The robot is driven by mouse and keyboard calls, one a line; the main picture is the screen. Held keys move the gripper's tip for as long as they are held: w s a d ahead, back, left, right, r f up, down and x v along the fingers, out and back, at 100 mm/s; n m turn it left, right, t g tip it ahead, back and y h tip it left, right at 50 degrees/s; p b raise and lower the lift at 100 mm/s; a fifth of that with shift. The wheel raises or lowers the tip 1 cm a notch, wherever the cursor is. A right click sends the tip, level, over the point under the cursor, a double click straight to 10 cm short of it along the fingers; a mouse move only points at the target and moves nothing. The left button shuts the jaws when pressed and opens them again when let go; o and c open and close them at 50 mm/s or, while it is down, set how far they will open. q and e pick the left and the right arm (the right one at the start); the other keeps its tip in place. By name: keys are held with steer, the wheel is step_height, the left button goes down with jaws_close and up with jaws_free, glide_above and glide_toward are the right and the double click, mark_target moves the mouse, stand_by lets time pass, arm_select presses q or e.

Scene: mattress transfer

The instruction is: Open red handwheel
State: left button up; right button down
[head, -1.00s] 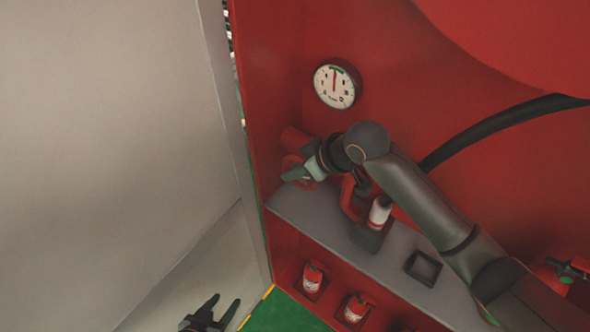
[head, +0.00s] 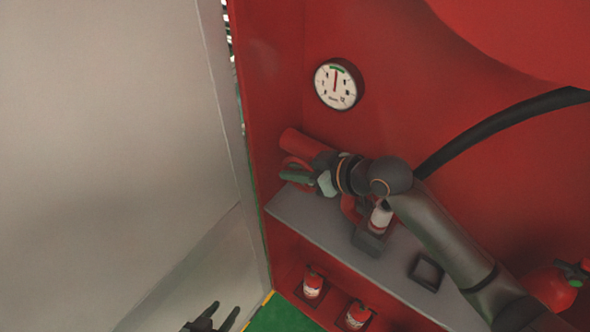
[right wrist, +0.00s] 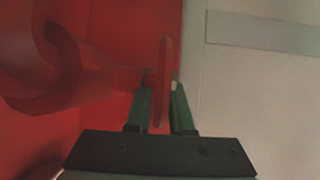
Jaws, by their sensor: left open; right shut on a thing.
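The red handwheel (head: 288,162) sits on the end of a thick red pipe (head: 304,146) above the grey shelf, partly hidden by my right gripper. My right gripper (head: 291,180) is at the wheel with its green fingers. In the right wrist view the handwheel (right wrist: 161,80) stands edge-on between the two fingers of my right gripper (right wrist: 162,88), which is shut on its rim. My left gripper (head: 228,308) is open and empty, low in the head view, away from the wheel.
A grey shelf (head: 295,215) runs below the wheel, with a fire extinguisher (head: 379,218) in a holder. Small extinguishers (head: 313,284) stand underneath. A round gauge (head: 338,84) and black hose (head: 500,122) are on the red wall. A large grey panel (head: 110,130) stands at the left.

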steer(key=c, duration=0.8)
jaws_free()
steer(key=shift+d+r, duration=0.15)
steer(key=shift+p+v, duration=1.1)
steer(key=shift+v, duration=0.05)
steer(key=v, duration=0.3)
steer(key=shift+s+d, duration=0.25)
steer(key=shift+s+d+r, duration=0.35)
steer(key=shift+d+r, duration=0.05)
